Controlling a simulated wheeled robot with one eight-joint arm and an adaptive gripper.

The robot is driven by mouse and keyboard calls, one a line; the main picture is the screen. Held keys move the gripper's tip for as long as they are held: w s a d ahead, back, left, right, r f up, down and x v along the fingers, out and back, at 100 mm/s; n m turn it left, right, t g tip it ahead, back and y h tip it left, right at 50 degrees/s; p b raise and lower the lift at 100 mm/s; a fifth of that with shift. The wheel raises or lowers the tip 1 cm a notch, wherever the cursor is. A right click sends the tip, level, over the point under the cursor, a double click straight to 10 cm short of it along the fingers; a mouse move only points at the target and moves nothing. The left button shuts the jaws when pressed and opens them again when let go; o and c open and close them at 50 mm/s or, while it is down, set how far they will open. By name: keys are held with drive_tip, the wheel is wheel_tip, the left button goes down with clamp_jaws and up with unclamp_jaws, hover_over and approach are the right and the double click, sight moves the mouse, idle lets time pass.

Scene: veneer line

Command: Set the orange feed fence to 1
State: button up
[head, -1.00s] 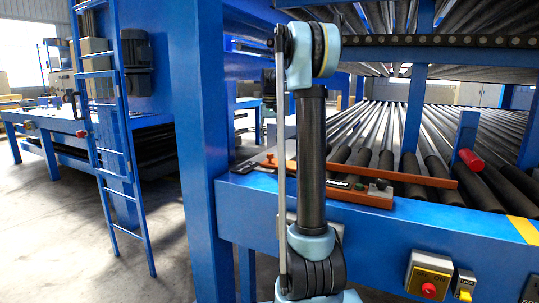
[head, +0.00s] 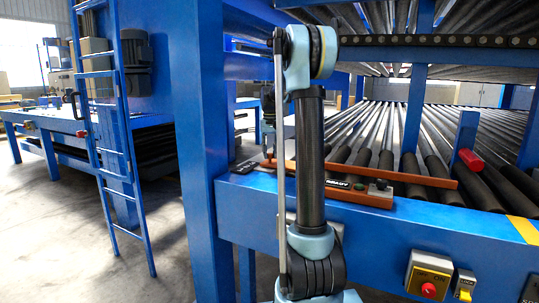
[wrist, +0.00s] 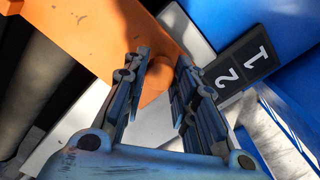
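The orange feed fence (head: 418,179) is a long bar lying across the dark rollers on the blue frame. Its left part passes behind my arm in the head view. In the head view my gripper (head: 268,150) is small, at the fence's left end. Contact cannot be told.
A blue post (head: 201,150) stands close left of the gripper. Yellow switch boxes (head: 429,275) are on the beam's front.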

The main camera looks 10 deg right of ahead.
clamp_jaws()
drive_tip(key=s+a, duration=0.4)
drive_tip(key=s, duration=0.1)
drive_tip(key=s+a, duration=0.2)
drive_tip(key=s, duration=0.1)
drive_tip(key=shift+s+a, duration=0.1)
drive_tip(key=shift+s, duration=0.1)
drive_tip(key=o, duration=0.8)
unclamp_jaws()
wheel_tip(320, 180, up, 12)
